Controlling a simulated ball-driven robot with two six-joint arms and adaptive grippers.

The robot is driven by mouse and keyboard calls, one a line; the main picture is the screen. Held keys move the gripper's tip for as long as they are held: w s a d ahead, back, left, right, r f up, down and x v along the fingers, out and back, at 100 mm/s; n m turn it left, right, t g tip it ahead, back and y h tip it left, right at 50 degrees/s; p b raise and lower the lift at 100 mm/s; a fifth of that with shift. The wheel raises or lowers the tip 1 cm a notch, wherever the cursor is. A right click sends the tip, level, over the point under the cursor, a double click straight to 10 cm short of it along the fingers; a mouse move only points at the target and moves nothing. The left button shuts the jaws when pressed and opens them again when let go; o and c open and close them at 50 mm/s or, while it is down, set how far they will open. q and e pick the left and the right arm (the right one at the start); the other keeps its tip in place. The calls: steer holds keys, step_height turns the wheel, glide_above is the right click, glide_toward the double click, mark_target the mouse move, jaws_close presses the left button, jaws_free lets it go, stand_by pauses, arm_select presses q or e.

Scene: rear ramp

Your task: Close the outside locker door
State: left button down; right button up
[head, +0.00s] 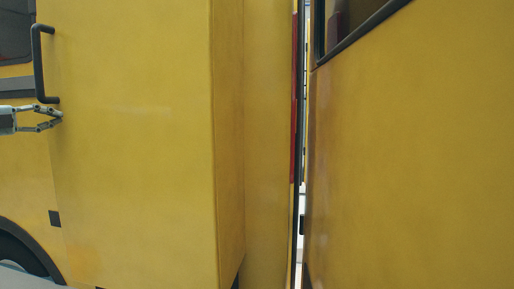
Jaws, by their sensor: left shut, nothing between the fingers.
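A large yellow panel (135,140) with a thin vertical seam along its left side fills the left half of the head view. I cannot tell for sure whether it is the locker door, or how far any door stands open. A black bar handle (36,65) stands upright near its upper left edge. My left gripper (60,117) comes in from the left edge, just below the handle's lower end. Its fingers are shut with nothing between them. I cannot tell whether the fingertips touch the yellow surface. My right gripper is out of view.
Another yellow panel (420,160) with a black-framed window (345,20) fills the right side. A narrow bright gap with a dark edge separates it from the yellow side wall (267,140). A black wheel (20,255) shows at the lower left.

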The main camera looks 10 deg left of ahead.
arm_select(q)
steer(key=shift+w+a+r, duration=0.1)
steer(key=shift+w+a, duration=0.05)
steer(key=shift+w, duration=0.1)
steer(key=shift+w, duration=0.15)
stand_by(0.3)
